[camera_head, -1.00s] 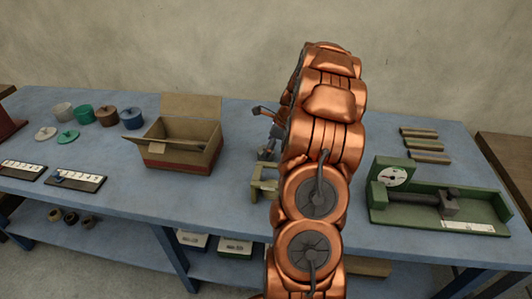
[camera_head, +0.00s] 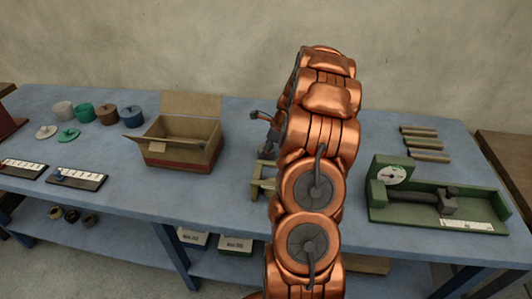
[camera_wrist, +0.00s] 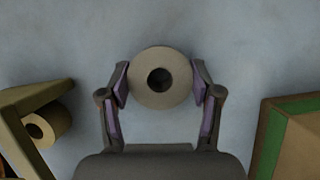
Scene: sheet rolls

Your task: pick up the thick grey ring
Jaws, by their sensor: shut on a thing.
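The thick grey ring (camera_wrist: 144,87) shows at the top centre of the wrist view, its round face and dark central hole turned to the camera. My gripper (camera_wrist: 161,82) is shut on it, with one finger against each side. The blue bench top shows around the ring; I cannot tell whether the ring touches it. In the head view the ring is hidden behind my copper arm, and only a few dark parts at the end of my arm show at its left edge.
An olive holder (camera_wrist: 42,92) with a tan roll (camera_wrist: 56,122) stands left of my gripper; a green-edged object (camera_wrist: 271,140) stands right. On the bench (camera_head: 130,190) are an open cardboard box (camera_head: 157,157), several lidded pots and a green dial gauge (camera_head: 405,212).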

